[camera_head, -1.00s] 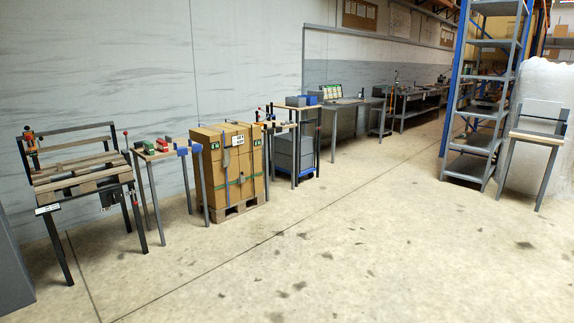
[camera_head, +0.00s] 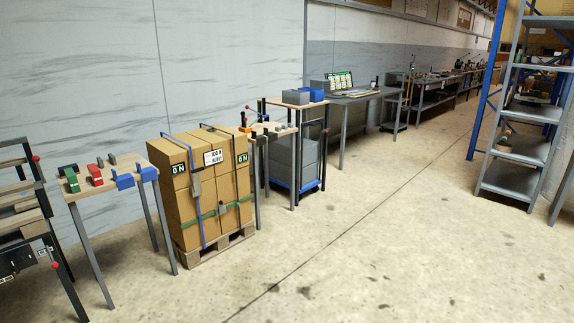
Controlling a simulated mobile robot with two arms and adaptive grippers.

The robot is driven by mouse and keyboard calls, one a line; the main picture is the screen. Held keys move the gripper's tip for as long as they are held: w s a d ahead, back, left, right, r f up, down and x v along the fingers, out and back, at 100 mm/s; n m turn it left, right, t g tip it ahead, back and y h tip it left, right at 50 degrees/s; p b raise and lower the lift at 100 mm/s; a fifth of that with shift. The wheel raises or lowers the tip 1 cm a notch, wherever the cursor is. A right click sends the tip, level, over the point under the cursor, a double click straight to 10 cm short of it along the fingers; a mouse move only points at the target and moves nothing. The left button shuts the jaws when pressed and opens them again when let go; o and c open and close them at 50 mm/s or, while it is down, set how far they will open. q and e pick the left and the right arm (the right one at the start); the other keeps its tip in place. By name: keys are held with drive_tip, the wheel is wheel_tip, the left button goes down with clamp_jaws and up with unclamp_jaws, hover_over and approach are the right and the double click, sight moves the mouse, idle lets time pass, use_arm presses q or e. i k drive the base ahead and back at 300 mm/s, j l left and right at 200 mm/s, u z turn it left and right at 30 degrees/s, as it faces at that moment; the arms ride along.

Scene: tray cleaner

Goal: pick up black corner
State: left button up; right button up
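Neither of my grippers is in view. A small wooden-topped table (camera_head: 110,183) at the left bears small coloured parts: a green part (camera_head: 69,183), a red part (camera_head: 95,176) and two blue parts at its right edge. Small dark grey pieces (camera_head: 112,159) lie near its back edge. Another small table (camera_head: 284,132) behind the stacked boxes bears several small grey and dark pieces (camera_head: 271,135) and an orange-and-black item (camera_head: 244,122). All are far off and small, so I cannot tell which piece, if any, is the black corner.
Strapped cardboard boxes (camera_head: 211,187) stand on a pallet (camera_head: 215,245) between the tables. A dark metal frame with wooden slats (camera_head: 22,228) is at the left edge. Metal shelving (camera_head: 523,147) is at the right. The middle floor is clear.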

sight(261, 140)
drive_tip(key=i, duration=3.45)
